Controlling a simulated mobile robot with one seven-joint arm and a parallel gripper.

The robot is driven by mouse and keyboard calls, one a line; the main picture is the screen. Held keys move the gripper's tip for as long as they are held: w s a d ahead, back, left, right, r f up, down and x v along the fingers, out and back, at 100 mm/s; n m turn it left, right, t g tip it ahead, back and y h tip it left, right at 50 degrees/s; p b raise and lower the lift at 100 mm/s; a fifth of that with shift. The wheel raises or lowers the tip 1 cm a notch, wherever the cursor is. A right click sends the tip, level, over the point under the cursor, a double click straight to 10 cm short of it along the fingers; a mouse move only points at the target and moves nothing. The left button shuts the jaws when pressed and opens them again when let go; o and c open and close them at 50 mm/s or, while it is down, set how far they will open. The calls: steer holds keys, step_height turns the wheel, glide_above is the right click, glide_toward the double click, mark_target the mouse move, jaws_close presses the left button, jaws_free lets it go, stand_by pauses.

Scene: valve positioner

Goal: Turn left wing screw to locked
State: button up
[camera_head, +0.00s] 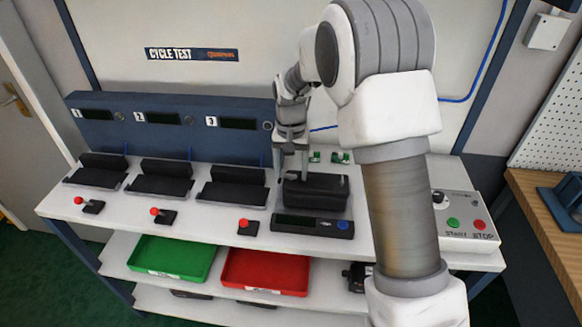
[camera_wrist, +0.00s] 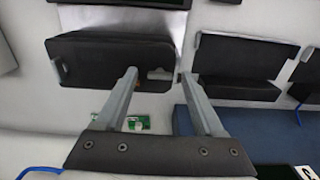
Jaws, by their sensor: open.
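The black valve positioner (camera_head: 315,194) sits on the white bench behind a grey display unit. The wrist view, turned about half round from the head view, shows its black housing (camera_wrist: 105,62). A small grey part (camera_wrist: 58,70), perhaps a wing screw, shows at the housing's left end there. My gripper (camera_head: 291,172) points down at the housing's left end. In the wrist view its two fingers (camera_wrist: 160,76) are apart, with nothing clearly held between them.
Several empty black cradles (camera_head: 232,186) stand left of the positioner, with red-knobbed levers (camera_head: 244,224) in front. The display unit (camera_head: 312,225) lies at the bench's front. Small green boards (camera_head: 340,157) lie behind. A START/STOP box (camera_head: 462,222) stands right. Green (camera_head: 170,258) and red trays (camera_head: 265,271) sit below.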

mark_target(291, 175)
step_height(291, 175, up, 17)
steer(key=p, duration=0.1)
steer(key=shift+r, duration=0.2)
stand_by(0.4)
steer(key=s+d+r+t, duration=0.1)
steer(key=s+d+r, duration=0.15)
steer(key=s, duration=0.25)
steer(key=s+d+r+n+t, duration=0.1)
steer(key=s+d+r, duration=0.15)
steer(key=s, duration=0.25)
steer(key=s+d+r+t, duration=0.1)
steer(key=s+d+r, duration=0.1)
steer(key=s+r, duration=0.15)
steer(key=s+d+f+t, duration=0.1)
steer(key=s+f, duration=0.1)
steer(key=s, duration=0.5)
steer(key=s+d+f+n+t, duration=0.1)
steer(key=s+d+f, duration=0.1)
steer(key=s, duration=0.6)
steer(key=shift+f+t, duration=0.3)
steer(key=shift+f, duration=0.2)
steer(key=shift+d, duration=0.1)
